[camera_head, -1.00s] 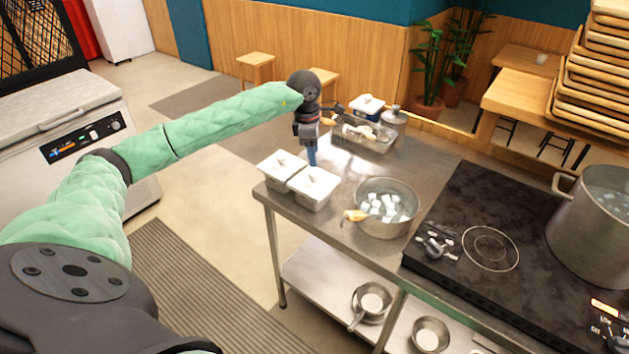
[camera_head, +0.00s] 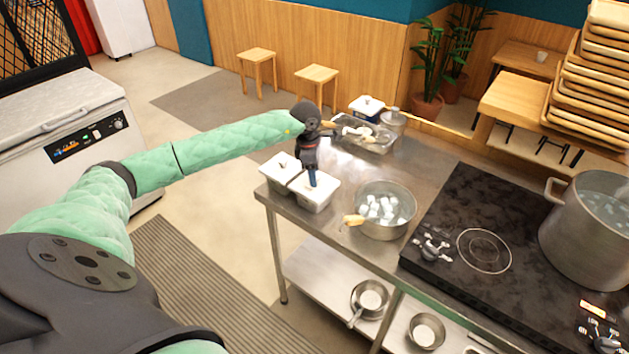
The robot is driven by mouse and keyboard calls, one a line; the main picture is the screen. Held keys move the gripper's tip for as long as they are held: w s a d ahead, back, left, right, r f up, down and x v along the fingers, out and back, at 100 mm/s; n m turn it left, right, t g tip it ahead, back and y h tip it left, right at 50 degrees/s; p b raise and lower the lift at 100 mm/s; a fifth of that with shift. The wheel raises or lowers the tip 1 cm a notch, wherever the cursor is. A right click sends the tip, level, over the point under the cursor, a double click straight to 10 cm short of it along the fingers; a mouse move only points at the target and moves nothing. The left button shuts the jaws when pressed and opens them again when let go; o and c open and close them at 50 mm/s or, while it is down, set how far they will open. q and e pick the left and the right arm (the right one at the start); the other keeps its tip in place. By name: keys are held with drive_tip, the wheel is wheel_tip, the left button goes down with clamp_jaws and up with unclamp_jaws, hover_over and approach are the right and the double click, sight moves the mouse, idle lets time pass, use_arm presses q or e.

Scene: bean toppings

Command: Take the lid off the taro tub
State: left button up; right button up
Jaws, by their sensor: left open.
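Two small tubs with white lids stand side by side at the left end of the steel table, a left lidded tub (camera_head: 278,168) and a right lidded tub (camera_head: 318,194). Both lids are on; I cannot tell which tub holds the taro. My left gripper (camera_head: 312,181) points down, open, with its blue fingertips at the knob of the right tub's lid. The gripper hides that knob, and I cannot tell whether the fingers touch it. My right gripper is not in view.
A steel pot (camera_head: 384,222) of white cubes stands right of the tubs. Behind are a steel tray (camera_head: 376,148) with utensils, another lidded tub (camera_head: 366,106) and a metal canister (camera_head: 393,120). A black cooktop (camera_head: 500,215) and large pot (camera_head: 590,235) are at right.

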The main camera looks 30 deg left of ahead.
use_arm(q)
drive_tip(key=shift+f, duration=0.2)
drive_tip(key=shift+c, duration=0.3)
drive_tip(key=c, duration=1)
drive_tip(key=shift+r, duration=0.1)
